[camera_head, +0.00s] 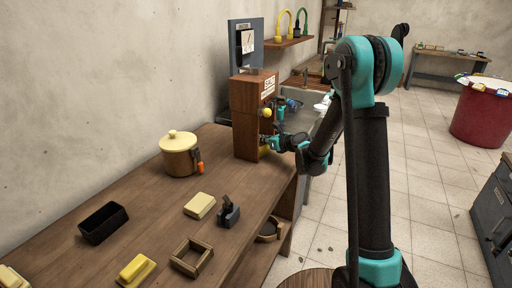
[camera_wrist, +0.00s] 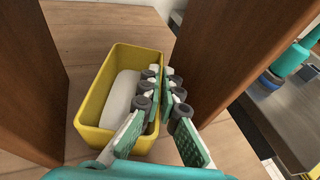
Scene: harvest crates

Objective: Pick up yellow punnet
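The yellow punnet (camera_wrist: 92,112) stands upright on the wooden surface between two brown wooden walls in the wrist view. A smooth white object (camera_wrist: 122,98) lies inside it. My gripper (camera_wrist: 161,82) is at the punnet's right side, one finger inside and one outside. The fingertips are close together, pinching the right wall near the rim. In the head view my gripper (camera_head: 268,141) reaches into the lower opening of the brown wooden box (camera_head: 246,125), and the punnet is mostly hidden there.
The brown walls (camera_wrist: 228,45) stand close on both sides of my gripper. The bench (camera_head: 140,215) also holds a lidded pot (camera_head: 180,158), a black tray (camera_head: 103,222), a wooden frame (camera_head: 192,257) and yellow blocks (camera_head: 136,270). Open tiled floor lies to the right.

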